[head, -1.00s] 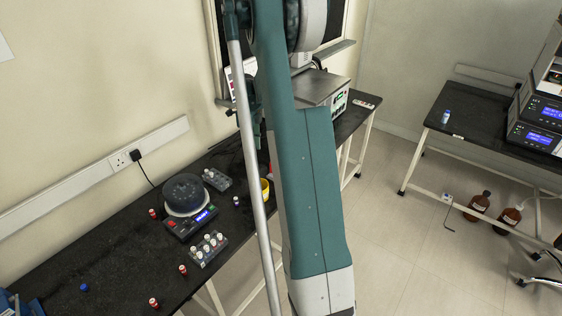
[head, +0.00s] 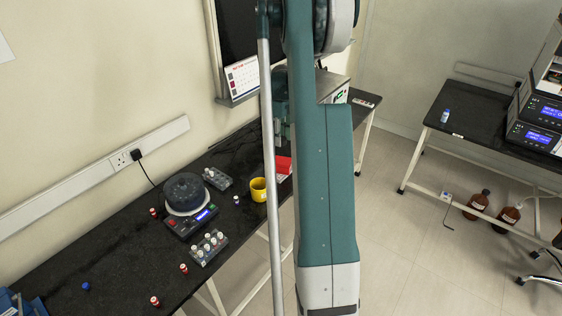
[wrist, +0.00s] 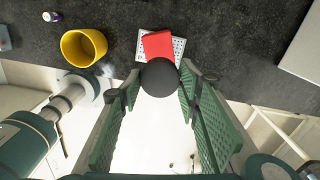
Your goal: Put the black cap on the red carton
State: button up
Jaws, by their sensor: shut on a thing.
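The black cap (wrist: 160,78) is a round dark piece held between the fingertips of my gripper (wrist: 160,84) in the wrist view. The red carton (wrist: 158,45) lies just beyond the cap in that view, on a white patterned card or plate (wrist: 179,48). The cap overlaps the carton's near edge in the picture; the height between them cannot be told. In the head view, the carton (head: 284,165) shows partly beside my arm, which hides the cap.
A yellow mug (head: 258,189) stands left of the carton, also in the wrist view (wrist: 84,47). A grey box (wrist: 300,45) lies right of the carton.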

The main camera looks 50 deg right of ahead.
send_over(281, 160)
jog(key=shift+s+f, duration=0.1)
jog(key=shift+f, duration=3)
jog(key=shift+f, duration=0.1)
jog(key=shift+f, duration=1.8)
jog(key=shift+f, duration=0.1)
jog(key=o, duration=0.7)
